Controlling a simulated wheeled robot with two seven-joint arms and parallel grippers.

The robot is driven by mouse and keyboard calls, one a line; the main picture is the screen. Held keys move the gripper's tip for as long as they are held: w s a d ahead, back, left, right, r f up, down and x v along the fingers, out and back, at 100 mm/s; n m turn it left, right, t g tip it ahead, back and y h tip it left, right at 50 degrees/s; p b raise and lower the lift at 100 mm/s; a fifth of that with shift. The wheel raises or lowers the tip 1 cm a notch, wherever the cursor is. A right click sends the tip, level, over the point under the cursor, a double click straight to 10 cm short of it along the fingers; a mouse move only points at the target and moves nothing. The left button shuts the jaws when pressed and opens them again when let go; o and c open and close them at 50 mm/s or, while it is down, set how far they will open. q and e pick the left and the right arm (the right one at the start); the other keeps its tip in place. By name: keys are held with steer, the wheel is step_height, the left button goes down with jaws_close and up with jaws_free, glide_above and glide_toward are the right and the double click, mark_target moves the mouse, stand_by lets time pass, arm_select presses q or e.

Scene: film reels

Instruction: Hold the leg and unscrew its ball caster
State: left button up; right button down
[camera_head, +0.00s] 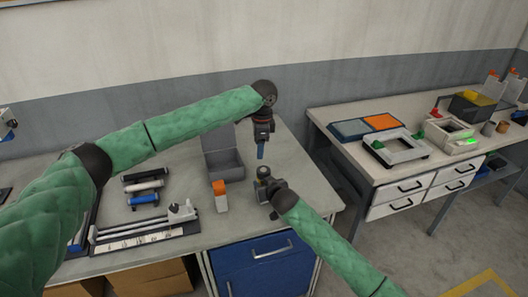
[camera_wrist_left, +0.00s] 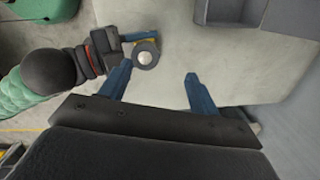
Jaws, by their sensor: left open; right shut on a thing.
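My right gripper (camera_head: 269,185) is shut on the leg (camera_head: 263,173), which stands up dark and short from the jaws above the table. In the left wrist view, the leg is seen from its end, with the pale ball caster (camera_wrist_left: 145,58) inside a dark ring. My left gripper (camera_head: 261,153) is open and points down above the leg in the head view. In the left wrist view, its two blue fingers (camera_wrist_left: 160,88) are apart with nothing between them, and the caster lies beyond the left fingertip. Most of the leg's length is hidden.
An open grey box (camera_head: 224,163) stands behind the grippers. An orange-topped white bottle-like object (camera_head: 220,197) stands left of my right gripper. Several cylinders (camera_head: 145,186) and a long fixture (camera_head: 150,230) lie farther left. A second bench (camera_head: 335,118) stands at right.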

mark_target(264, 169)
arm_select(q)
steer(key=shift+s+d+f+m, duration=0.15)
steer(key=shift+s+f+m, duration=0.2)
steer(key=shift+m, duration=0.25)
steer(key=shift+s+d+f+m, duration=0.2)
steer(key=shift+f+m, duration=0.2)
steer(key=shift+m, duration=0.2)
steer(key=shift+s+d+f+m+g+h, duration=0.1)
steer(key=shift+d+m+g+h, duration=0.05)
steer(key=shift+m, duration=0.4)
steer(key=shift+s+d+m+g+h, duration=0.1)
steer(key=shift+d+m+g+h, duration=0.05)
steer(key=shift+m, duration=0.4)
steer(key=shift+d+m, duration=0.15)
steer(key=shift+m, duration=0.65)
arm_select(e)
steer(key=shift+r, duration=0.1)
arm_select(q)
steer(key=shift+f, duration=4)
